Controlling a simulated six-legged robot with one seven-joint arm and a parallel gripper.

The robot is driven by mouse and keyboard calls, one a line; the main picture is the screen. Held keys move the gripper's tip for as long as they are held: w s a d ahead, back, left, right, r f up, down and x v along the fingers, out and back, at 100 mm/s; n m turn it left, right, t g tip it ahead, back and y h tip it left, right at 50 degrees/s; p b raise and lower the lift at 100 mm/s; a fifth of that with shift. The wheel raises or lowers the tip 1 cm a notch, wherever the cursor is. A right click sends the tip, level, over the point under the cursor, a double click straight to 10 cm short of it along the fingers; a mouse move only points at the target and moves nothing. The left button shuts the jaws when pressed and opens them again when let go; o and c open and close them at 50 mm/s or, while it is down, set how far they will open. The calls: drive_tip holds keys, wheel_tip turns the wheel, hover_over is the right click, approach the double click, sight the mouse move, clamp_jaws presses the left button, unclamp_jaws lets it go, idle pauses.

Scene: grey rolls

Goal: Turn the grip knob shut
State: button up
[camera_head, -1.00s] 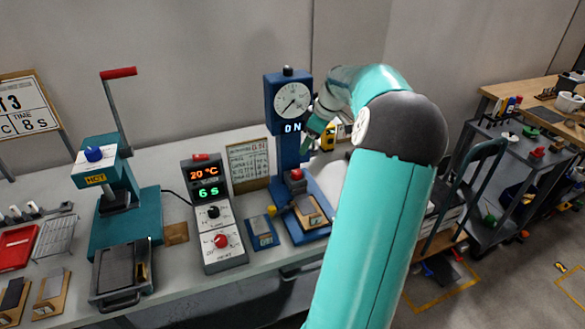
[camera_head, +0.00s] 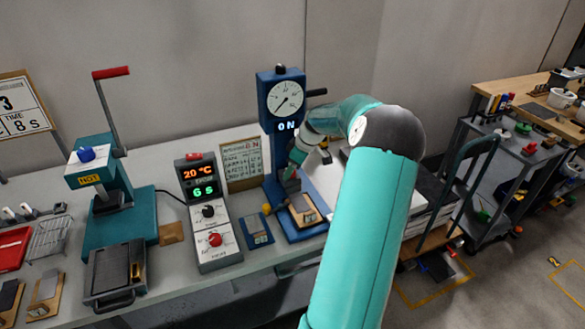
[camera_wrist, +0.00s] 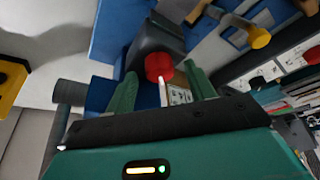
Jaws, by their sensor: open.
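A blue test stand (camera_head: 274,115) with a round dial (camera_head: 286,98) and a display that seems to read "0 N" stands on the bench. Its red grip knob (camera_wrist: 158,66) shows in the wrist view, on the front of a dark block (camera_wrist: 153,42). My gripper (camera_wrist: 163,88) is open, its two green fingers pointing toward the knob, one on each side in the picture. I cannot tell whether they touch it.
A control box (camera_head: 210,212) with lit readouts and a small blue block (camera_head: 256,231) stand left of the stand. A wooden holder (camera_head: 303,210) lies on the stand's base. A yellow knob (camera_wrist: 258,37) shows in the wrist view. A teal press (camera_head: 115,200) stands further left.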

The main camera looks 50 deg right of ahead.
drive_tip(key=shift+f, duration=0.2)
drive_tip(key=c, duration=1)
